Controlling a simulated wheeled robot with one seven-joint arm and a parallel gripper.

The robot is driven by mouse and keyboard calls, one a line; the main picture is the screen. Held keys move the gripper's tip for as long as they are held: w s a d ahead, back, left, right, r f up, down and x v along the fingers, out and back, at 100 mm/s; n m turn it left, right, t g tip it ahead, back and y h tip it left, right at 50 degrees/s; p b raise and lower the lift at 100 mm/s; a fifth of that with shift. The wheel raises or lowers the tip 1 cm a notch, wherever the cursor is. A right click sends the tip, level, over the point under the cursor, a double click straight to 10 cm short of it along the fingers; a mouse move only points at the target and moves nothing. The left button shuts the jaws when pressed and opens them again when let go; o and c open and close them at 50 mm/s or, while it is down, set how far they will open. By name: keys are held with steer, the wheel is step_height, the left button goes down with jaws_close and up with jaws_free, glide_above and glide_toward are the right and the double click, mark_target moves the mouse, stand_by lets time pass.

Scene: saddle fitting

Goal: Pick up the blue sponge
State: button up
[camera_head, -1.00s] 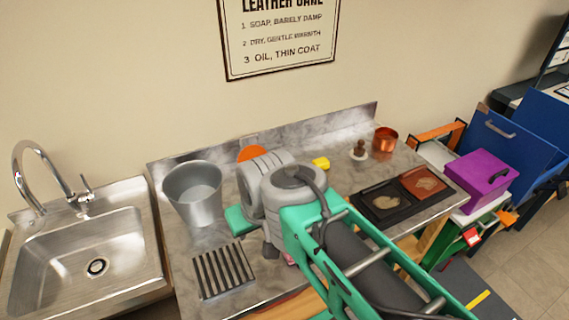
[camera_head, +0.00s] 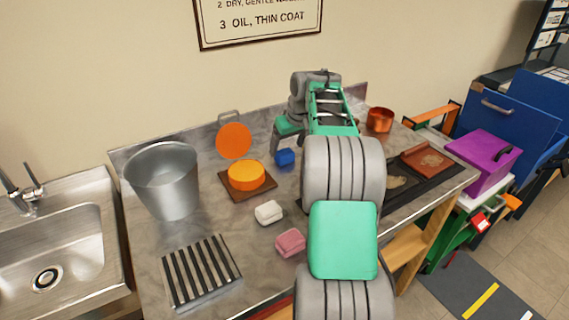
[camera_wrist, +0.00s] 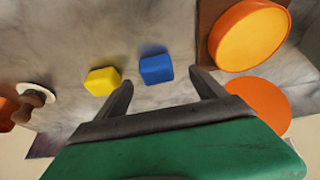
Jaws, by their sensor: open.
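The blue sponge (camera_head: 285,157) is a small block on the grey worktop, toward the back. In the wrist view the blue sponge (camera_wrist: 156,69) shows just beyond and between the fingertips of my gripper (camera_wrist: 161,80). The jaws are open and empty, with the sponge apart from both fingers as far as I can tell. In the head view my gripper (camera_head: 280,143) is close to the sponge, with its fingers largely hidden by the arm.
A yellow block (camera_wrist: 102,81) lies beside the blue sponge, near one finger. White (camera_head: 269,212) and pink (camera_head: 290,243) blocks lie nearer. A bucket (camera_head: 163,182) and slatted rack (camera_head: 201,272) stand left.

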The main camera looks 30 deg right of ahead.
mark_target(286, 152)
steer(key=x, duration=0.5)
steer(key=shift+w+d+f, duration=0.1)
steer(key=shift+d+f, duration=0.2)
steer(key=shift+f, duration=0.05)
steer(key=shift+r, duration=0.1)
steer(key=c, duration=1.4)
steer(key=shift+c, duration=0.2)
steer(key=shift+r, duration=0.5)
step_height(286, 152, up, 3)
steer(key=shift+f, duration=0.15)
steer(key=s+a+r, duration=0.4)
steer(key=s+r, duration=0.5)
steer(key=s, duration=0.4)
steer(key=shift+s+a+r+b, duration=0.15)
steer(key=shift+s+a+b, duration=0.1)
steer(key=shift+b, duration=0.15)
steer(key=o, duration=0.8)
steer(key=shift+w, duration=0.1)
steer(key=c, duration=0.6)
